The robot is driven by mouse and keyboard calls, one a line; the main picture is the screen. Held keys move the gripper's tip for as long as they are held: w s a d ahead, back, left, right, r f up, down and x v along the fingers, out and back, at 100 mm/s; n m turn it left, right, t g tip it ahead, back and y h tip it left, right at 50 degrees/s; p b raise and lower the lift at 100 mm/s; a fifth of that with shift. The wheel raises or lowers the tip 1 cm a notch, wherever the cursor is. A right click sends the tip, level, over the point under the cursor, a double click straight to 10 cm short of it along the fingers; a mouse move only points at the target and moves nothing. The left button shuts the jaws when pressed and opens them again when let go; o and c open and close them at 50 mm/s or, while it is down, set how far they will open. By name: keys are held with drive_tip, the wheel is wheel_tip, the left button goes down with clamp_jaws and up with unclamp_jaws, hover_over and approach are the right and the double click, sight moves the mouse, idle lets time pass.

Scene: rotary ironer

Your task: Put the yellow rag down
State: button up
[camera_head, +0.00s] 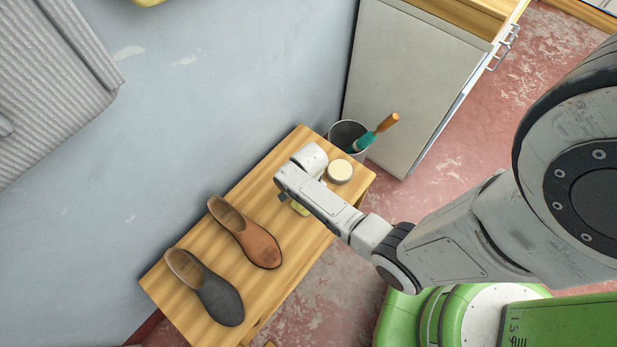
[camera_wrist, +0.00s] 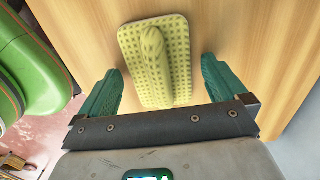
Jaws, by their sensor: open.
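The yellow rag (camera_wrist: 182,50) lies on the wooden bench top (camera_wrist: 235,25) in the wrist view. It is a dimpled cloth with a raised fold along its middle. A small yellow patch of it (camera_head: 299,208) shows beside my wrist in the head view; the rest is hidden under my arm. My gripper (camera_wrist: 161,66) is open, its two teal fingers apart on either side of the rag. A gap shows between each finger and the cloth. In the head view the fingers are hidden by the wrist above the bench's right part.
A brown shoe (camera_head: 246,235) and a grey shoe (camera_head: 206,289) stand on the bench to the left. A round tin (camera_head: 340,172) sits near its right end. A bucket (camera_head: 347,135) with a teal brush (camera_head: 364,142) stands behind, beside a white cabinet (camera_head: 410,80). A wall runs along the back.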

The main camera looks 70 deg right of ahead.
wheel_tip(320, 180, up, 11)
drive_tip(key=p, duration=0.3)
drive_tip(key=s+a+r+n, duration=0.3)
drive_tip(key=r+n, duration=0.4)
drive_tip(key=n, duration=0.3)
drive_tip(key=s+a+r+n+t, duration=0.1)
drive_tip(key=s+a+r+n, duration=0.3)
drive_tip(key=n, duration=0.7)
wheel_tip(320, 180, up, 4)
drive_tip(key=a, duration=0.2)
drive_tip(key=shift+s+a+f+h, duration=0.2)
drive_tip(key=shift+s+a+h, duration=0.05)
drive_tip(key=shift+a+h, duration=0.05)
